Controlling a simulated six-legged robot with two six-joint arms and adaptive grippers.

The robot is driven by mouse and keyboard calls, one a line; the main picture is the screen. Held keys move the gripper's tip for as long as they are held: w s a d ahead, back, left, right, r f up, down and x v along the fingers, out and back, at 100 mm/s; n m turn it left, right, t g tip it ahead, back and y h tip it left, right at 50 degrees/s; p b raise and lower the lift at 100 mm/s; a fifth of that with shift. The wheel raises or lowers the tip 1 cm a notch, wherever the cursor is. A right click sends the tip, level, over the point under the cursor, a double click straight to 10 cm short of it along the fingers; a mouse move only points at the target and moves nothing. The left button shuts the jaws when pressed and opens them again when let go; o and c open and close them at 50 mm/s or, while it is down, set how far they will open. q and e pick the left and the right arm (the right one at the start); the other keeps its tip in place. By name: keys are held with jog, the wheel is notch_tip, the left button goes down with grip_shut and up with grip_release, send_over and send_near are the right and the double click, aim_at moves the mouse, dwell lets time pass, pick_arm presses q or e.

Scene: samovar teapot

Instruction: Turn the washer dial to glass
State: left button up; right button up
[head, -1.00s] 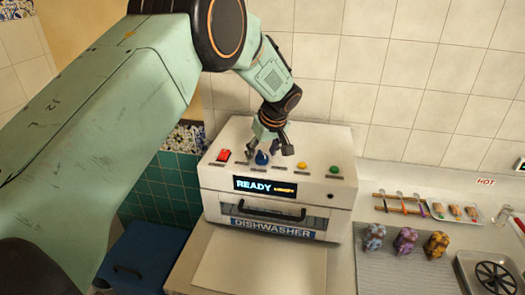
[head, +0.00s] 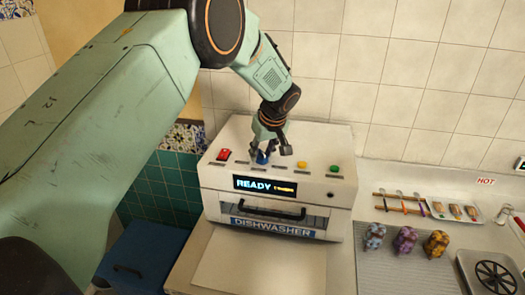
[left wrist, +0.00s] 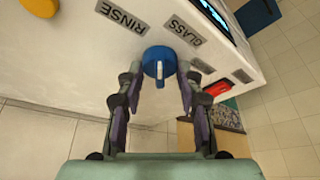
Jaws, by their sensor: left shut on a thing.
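The washer dial is a blue round knob (head: 263,158) on the sloped top of the white dishwasher (head: 213,178). It also shows in the left wrist view (left wrist: 155,56), with a white pointer mark directed down the picture, toward my palm. There the GLASS label (left wrist: 185,28) is at the dial's upper right and the RINSE label (left wrist: 121,18) at its upper left. My left gripper (head: 268,153) is shut on the dial, with one finger on each side in the left wrist view (left wrist: 159,80). The fingers partly hide the dial in the head view. My right gripper is not in view.
A red switch (head: 223,155) is left of the dial; a yellow button (head: 303,167) and a green button (head: 335,169) are to the right. The display (head: 265,185) reads READY. Small figurines (head: 405,239) stand on the right counter. A board (head: 258,265) lies in front.

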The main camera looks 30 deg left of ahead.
pick_arm(q)
jog(key=shift+a+m+t+h, duration=0.1)
jog(key=shift+m+t+h, duration=0.2)
jog(key=shift+m, duration=0.6)
jog(key=shift+r+m+t, duration=0.1)
jog(key=shift+m+t, duration=0.2)
jog(key=shift+m, duration=0.5)
jog(key=shift+m+t+h+p, duration=0.3)
jog(key=shift+m+h+p, duration=0.6)
jog(key=shift+m+p, duration=0.9)
jog(key=shift+m, duration=0.4)
jog(key=o, duration=1.2)
jog(key=shift+c, duration=0.2)
jog(key=v, duration=1.1)
jog(key=shift+r, duration=0.4)
jog(key=shift+s, duration=0.2)
